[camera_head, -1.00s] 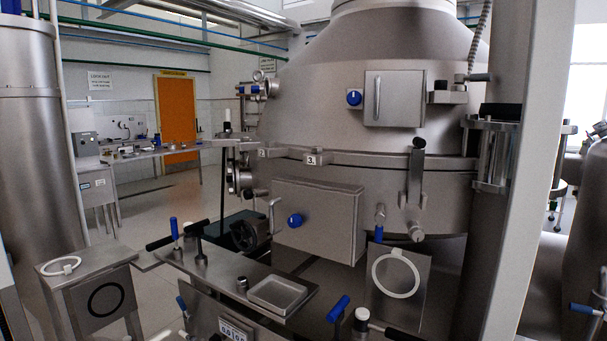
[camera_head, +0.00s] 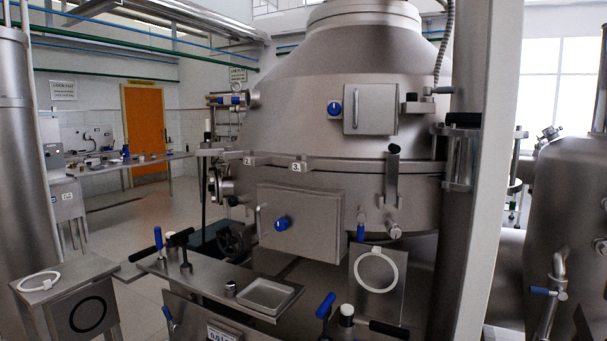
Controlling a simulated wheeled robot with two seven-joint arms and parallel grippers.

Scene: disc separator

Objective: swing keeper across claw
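The large steel separator (camera_head: 300,120) fills the middle of the head view. Around its seam sits a ring with bracket-like claws, labelled "2" (camera_head: 247,161) and "3" (camera_head: 296,167). An upright steel lever with a black grip (camera_head: 392,172) stands across the seam at the right of the front. Below it is a small fitting with a blue handle (camera_head: 360,232). I cannot tell for sure which part is the keeper. Neither of my grippers is in view.
A bench (camera_head: 205,278) with a shallow steel tray (camera_head: 268,296) and upright handles stands in front. A panel with a white ring (camera_head: 377,270) is at its right. A steel column (camera_head: 487,170) rises at the right, with a tank (camera_head: 570,200) beyond.

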